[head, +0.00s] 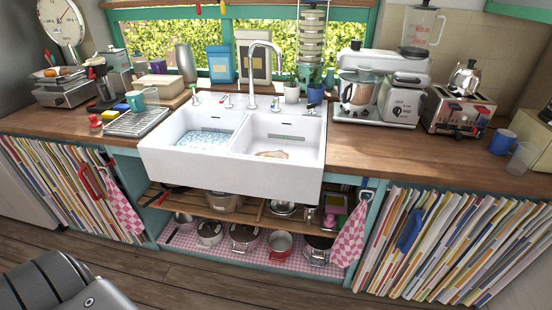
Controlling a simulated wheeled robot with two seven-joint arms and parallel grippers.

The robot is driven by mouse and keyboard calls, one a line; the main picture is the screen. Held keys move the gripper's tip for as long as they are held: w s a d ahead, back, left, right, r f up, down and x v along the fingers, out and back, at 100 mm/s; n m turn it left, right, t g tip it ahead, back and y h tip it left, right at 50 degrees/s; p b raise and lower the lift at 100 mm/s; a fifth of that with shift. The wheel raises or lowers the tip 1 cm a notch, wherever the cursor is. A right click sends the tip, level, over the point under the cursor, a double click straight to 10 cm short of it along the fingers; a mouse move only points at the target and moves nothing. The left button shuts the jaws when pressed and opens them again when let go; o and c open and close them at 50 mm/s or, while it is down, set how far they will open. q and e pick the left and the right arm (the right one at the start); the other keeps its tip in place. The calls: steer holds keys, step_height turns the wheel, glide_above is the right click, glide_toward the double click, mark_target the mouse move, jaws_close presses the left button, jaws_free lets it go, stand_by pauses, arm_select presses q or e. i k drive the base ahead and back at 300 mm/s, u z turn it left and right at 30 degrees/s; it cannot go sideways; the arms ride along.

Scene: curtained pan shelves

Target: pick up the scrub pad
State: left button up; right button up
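I cannot pick out the scrub pad for certain. A small green and pink item (334,203) sits on the shelf under the sink at its right end; it is too small to tell what it is. A small blue pad-like item (121,107) lies on the drying rack left of the sink, by the yellow item and the teal mug. Neither of my grippers is in view.
A white double sink (233,168) juts out over open shelves with pots, including a red pot (280,245). Checked towels (350,235) hang at both sides of the opening. Striped curtains (445,240) flank it. The wooden floor in front is mostly clear.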

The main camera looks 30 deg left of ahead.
mark_target(109, 116)
steer(key=u, duration=2.15)
